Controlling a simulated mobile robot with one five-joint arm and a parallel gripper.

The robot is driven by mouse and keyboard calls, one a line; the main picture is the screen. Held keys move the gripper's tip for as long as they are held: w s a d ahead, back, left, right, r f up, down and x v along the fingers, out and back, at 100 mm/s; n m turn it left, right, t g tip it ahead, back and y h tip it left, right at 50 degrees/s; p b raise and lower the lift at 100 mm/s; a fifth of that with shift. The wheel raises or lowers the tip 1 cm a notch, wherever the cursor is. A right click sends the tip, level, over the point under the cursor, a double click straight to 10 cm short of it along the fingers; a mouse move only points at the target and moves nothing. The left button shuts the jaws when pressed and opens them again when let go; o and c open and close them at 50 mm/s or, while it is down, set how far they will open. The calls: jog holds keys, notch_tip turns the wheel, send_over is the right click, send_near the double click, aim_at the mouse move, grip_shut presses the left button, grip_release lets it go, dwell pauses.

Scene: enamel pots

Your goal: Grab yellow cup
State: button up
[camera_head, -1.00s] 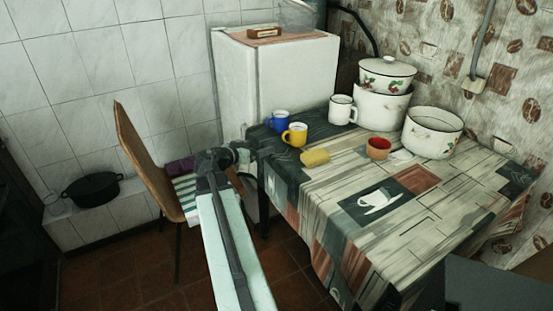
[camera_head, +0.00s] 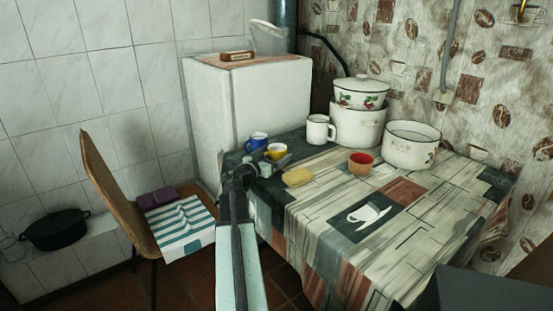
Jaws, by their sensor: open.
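The yellow cup (camera_head: 277,151) stands near the left corner of the table (camera_head: 330,203), with the blue cup (camera_head: 256,141) just behind it to the left. My gripper (camera_head: 271,164) is open at the table's left edge, in front of the yellow cup, and overlaps its lower part in the picture. I cannot tell whether the fingers touch the cup. The cup's lower side is partly hidden behind my gripper.
A yellow sponge-like block (camera_head: 298,177) lies right of my gripper. A white mug (camera_head: 320,131), a red-and-tan cup (camera_head: 360,163) and white enamel pots (camera_head: 411,146) stand farther right. A chair (camera_head: 112,190) is at left, a fridge (camera_head: 250,100) behind.

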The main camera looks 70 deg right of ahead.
jog(key=shift+x, duration=0.9)
jog(key=c, duration=1.7)
jog(key=shift+c, duration=0.2)
